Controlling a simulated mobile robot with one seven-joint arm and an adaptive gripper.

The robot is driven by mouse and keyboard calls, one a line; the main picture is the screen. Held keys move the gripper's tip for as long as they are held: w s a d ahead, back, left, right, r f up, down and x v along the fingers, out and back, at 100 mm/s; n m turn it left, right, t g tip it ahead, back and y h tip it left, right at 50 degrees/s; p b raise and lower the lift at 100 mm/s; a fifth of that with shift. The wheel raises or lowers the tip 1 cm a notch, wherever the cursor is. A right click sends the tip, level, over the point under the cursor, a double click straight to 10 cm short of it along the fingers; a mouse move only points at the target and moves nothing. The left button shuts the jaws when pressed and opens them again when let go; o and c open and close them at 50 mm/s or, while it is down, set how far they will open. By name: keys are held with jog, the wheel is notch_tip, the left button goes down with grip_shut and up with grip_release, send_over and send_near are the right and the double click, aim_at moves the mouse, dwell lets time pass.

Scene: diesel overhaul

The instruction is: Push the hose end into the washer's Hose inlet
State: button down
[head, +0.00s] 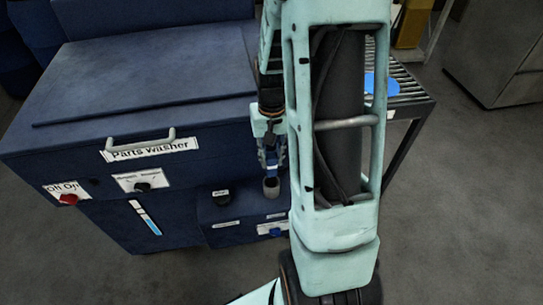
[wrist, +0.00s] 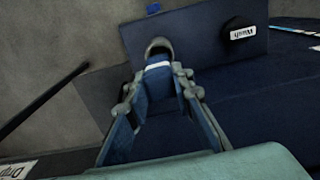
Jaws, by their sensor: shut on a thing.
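My gripper (head: 269,160) points down over the front ledge of the blue parts washer (head: 150,85). In the wrist view its fingers (wrist: 160,82) are shut on a blue piece with a white band, the hose end (wrist: 157,72). A grey rounded collar (wrist: 158,46) with a dark opening sits just beyond the band; it also shows below the fingers in the head view (head: 271,187). I cannot tell whether this collar belongs to the hose end or to the inlet. No Hose inlet label is readable, and my arm hides part of the ledge.
A black Wash knob (wrist: 238,28) stands on the ledge beside the gripper. The washer front has a handle (head: 140,139), a red switch (head: 68,199) and a black knob (head: 142,187). A roller table (head: 408,88) stands behind my arm.

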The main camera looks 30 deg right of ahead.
jog(key=shift+f+b, duration=1.25)
jog(key=shift+f, duration=0.5)
jog(key=c, duration=1.6)
grip_release()
